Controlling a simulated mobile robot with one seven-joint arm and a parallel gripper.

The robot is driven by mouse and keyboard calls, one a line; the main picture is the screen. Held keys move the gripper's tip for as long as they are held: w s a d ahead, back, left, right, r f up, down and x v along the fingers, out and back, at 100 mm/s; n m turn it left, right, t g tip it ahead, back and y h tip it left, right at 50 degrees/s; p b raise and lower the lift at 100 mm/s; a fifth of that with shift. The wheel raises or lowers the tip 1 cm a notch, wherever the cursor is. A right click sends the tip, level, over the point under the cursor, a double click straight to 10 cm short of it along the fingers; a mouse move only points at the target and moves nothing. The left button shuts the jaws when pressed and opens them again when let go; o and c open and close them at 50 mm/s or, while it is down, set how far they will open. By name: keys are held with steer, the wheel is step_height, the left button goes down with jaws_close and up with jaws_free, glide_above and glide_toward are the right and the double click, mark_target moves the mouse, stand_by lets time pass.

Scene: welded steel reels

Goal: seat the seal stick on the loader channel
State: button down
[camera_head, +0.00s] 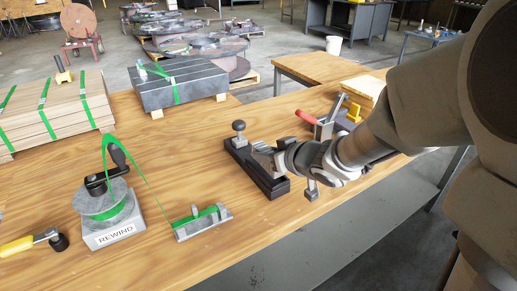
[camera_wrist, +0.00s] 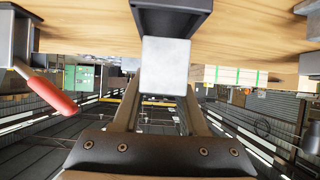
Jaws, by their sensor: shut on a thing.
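The loader channel (camera_head: 240,160) is a long black block with a knob on a post at its far end, lying on the wooden bench in the middle of the head view. My gripper (camera_head: 276,158) is at the channel's right side, low over it. In the wrist view my gripper (camera_wrist: 165,88) is shut on a pale grey metal piece, which I take as the seal stick (camera_wrist: 165,65). The stick's upper end meets the dark channel end (camera_wrist: 171,20) in that view. Whether it rests in the channel or just above it, I cannot tell. My fingers hide part of the stick.
A rewind stand (camera_head: 112,233) with green strap and a grey strap fixture (camera_head: 203,224) stand to the left. A red-handled clamp (camera_head: 306,117) is close behind my gripper. Strapped dark bars (camera_head: 180,88) and wooden boards (camera_head: 50,115) lie farther back.

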steer(key=shift+f+b, duration=0.8)
steer(key=shift+f, duration=0.8)
stand_by(2.2)
steer(key=shift+c, duration=1.8)
jaws_free()
steer(key=c, duration=0.5)
steer(key=o, duration=0.5)
steer(key=shift+s+d, duration=0.1)
steer(key=shift+s+d+r, duration=0.15)
steer(key=shift+s+d, duration=0.05)
steer(key=shift+s, duration=0.05)
steer(key=o, duration=0.4)
steer(key=shift+s+d+r, duration=0.15)
steer(key=shift+s+r, duration=0.1)
steer(key=shift+s, duration=0.05)
steer(key=shift+c, duration=0.2)
steer(key=shift+v, duration=2.65)
